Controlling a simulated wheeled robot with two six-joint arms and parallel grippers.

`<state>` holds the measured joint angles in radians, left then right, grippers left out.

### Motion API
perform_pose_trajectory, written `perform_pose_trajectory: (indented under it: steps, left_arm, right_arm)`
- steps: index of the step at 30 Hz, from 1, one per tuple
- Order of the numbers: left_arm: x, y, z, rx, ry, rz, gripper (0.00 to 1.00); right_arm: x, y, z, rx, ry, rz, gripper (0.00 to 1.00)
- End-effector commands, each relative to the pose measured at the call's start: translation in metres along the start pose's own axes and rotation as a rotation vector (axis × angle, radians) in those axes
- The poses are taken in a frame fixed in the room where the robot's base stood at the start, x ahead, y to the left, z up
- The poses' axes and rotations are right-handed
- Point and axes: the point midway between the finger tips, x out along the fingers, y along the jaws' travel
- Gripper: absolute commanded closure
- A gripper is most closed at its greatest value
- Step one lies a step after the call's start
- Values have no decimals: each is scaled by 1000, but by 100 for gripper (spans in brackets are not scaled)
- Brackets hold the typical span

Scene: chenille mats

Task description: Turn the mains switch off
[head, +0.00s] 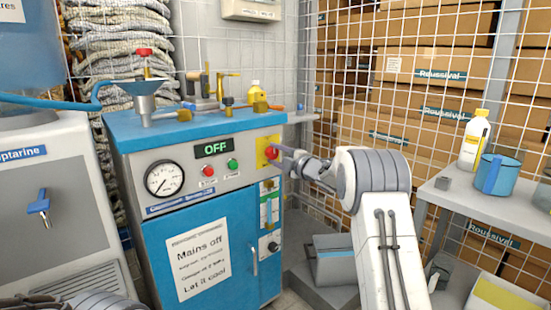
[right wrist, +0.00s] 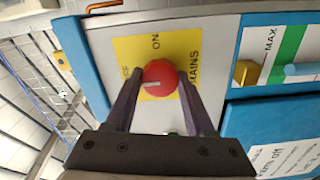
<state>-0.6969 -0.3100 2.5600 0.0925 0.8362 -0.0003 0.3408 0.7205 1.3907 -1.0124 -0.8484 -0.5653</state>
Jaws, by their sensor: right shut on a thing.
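The mains switch is a red round knob (right wrist: 161,76) on a yellow plate (right wrist: 125,48) marked ON, MAINS and a partly covered word ending in F. In the head view the knob (head: 271,153) is at the upper right of the blue and grey cabinet front. My right gripper (right wrist: 160,80) is shut on the knob, one finger on each side. The white mark on the knob points left in the wrist view, toward the partly covered word. The cabinet's display (head: 213,149) reads OFF in green. My left gripper is not in view.
The cabinet (head: 150,228) has a gauge (head: 164,179), red and green buttons, and a "Mains off" notice (head: 199,260). A shelf (head: 480,205) with a bottle and blue mug is at right. A wire mesh stands behind.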

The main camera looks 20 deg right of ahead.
Motion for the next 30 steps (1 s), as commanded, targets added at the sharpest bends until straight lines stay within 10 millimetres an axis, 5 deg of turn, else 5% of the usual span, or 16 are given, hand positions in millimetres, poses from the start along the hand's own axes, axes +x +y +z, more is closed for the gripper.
perform_pose_trajectory:
  steps: [13, 14, 16, 30]
  left_arm:
    - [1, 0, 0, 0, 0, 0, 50]
    - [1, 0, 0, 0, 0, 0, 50]
    - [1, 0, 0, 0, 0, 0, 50]
    - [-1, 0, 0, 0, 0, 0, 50]
  right_arm:
    - [-1, -1, 2, -12, -4, -3, 100]
    - [-1, -1, 2, -12, -4, -3, 42]
    - [-1, -1, 2, -12, -4, -3, 16]
    - [-12, 1, 1, -10, -3, -2, 16]
